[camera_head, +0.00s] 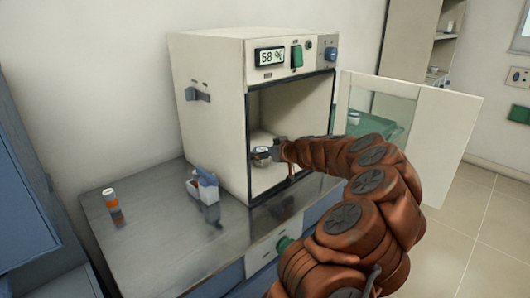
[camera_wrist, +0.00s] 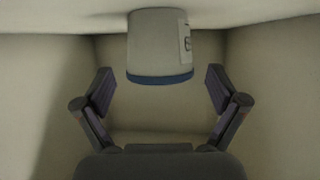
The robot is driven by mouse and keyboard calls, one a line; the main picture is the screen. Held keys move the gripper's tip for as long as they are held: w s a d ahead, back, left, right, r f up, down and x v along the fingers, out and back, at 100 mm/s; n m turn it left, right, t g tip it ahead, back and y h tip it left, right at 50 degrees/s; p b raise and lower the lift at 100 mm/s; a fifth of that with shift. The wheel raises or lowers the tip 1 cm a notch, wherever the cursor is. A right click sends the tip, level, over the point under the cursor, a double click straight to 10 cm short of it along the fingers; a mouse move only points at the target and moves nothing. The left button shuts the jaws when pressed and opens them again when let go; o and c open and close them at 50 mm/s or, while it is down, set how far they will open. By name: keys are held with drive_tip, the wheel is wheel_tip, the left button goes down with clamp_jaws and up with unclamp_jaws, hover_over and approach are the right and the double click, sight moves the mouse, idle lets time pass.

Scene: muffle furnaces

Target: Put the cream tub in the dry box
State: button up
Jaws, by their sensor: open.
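The dry box (camera_head: 210,112) stands on the metal bench with its glass-windowed door (camera_head: 430,112) swung open to the right. Its display reads 58 %. The cream tub (camera_head: 260,154) is inside the box, small and partly hidden by my gripper in the head view. In the wrist view the tub (camera_wrist: 160,45) is pale, with a dark blue band at its lower edge and a label on its side. My gripper (camera_wrist: 160,88) is inside the box, its two fingers spread wide on either side, apart from the tub. It also shows at the box opening in the head view (camera_head: 274,151).
An orange bottle with a white cap (camera_head: 112,201) and a white and blue container (camera_head: 203,187) stand on the bench (camera_head: 165,225) left of the box. The open door stands close to my arm on the right. Shelves are in the background.

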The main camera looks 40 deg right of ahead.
drive_tip(key=shift+r, duration=0.15)
drive_tip(key=shift+r+p, duration=0.2)
drive_tip(key=shift+p, duration=0.25)
drive_tip(key=b+v, duration=0.1)
drive_tip(key=v, duration=1)
drive_tip(key=shift+s, duration=0.45)
drive_tip(key=shift+s, duration=0.1)
